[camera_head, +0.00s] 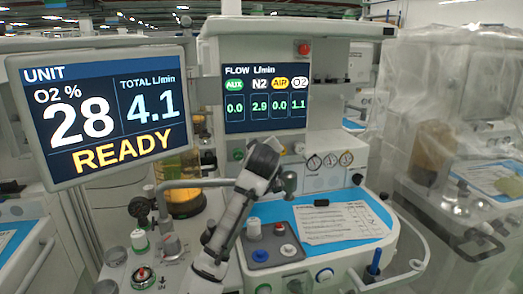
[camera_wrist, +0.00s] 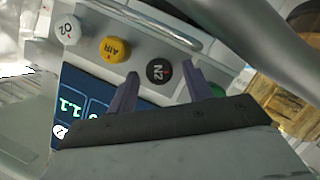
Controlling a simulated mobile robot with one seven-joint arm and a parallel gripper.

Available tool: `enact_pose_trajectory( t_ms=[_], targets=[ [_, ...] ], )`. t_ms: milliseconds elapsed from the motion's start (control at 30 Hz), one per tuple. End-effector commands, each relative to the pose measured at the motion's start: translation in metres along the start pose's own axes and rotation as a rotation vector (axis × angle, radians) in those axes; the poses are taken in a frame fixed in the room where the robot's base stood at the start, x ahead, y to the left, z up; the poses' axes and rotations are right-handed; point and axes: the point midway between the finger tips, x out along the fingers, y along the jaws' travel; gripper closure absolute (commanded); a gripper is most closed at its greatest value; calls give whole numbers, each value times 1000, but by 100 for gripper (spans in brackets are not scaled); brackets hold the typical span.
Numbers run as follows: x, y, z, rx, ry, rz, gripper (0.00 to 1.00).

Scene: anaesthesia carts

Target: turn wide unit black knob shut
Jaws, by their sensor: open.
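The black knob marked N2 (camera_wrist: 158,71) shows in the wrist view, between the tips of my gripper (camera_wrist: 161,77). My gripper is open, with one finger to each side of the knob; I cannot tell whether either touches it. In the head view my gripper (camera_head: 262,157) is below the flow screen (camera_head: 264,97) and hides the black knob. The flow screen reads N2 2.9, O2 1.1, AUX 0.0 and AIR 0.0. The unit screen (camera_head: 103,113) reads O2 28%, total 4.1 and READY.
The yellow AIR knob (camera_wrist: 113,49) and white O2 knob (camera_wrist: 67,28) lie left of the black knob in the wrist view. A green knob (camera_wrist: 216,90) is partly hidden to its right. A metal rail (camera_wrist: 150,23) runs along the knobs. Gauges (camera_head: 330,160) sit right of my gripper.

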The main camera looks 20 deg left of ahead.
Motion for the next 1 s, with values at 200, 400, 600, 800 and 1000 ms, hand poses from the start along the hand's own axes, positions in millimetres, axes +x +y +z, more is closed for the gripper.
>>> enact_pose_trajectory(
  t_ms=[200, 400, 600, 800, 1000],
  targets=[
    [8, 0, 0, 0, 1, 0, 49],
    [8, 0, 0, 0, 1, 1, 51],
    [8, 0, 0, 0, 1, 1, 77],
    [8, 0, 0, 0, 1, 0, 94],
    [8, 2, 1, 23, -3, -9, 94]
  ],
)
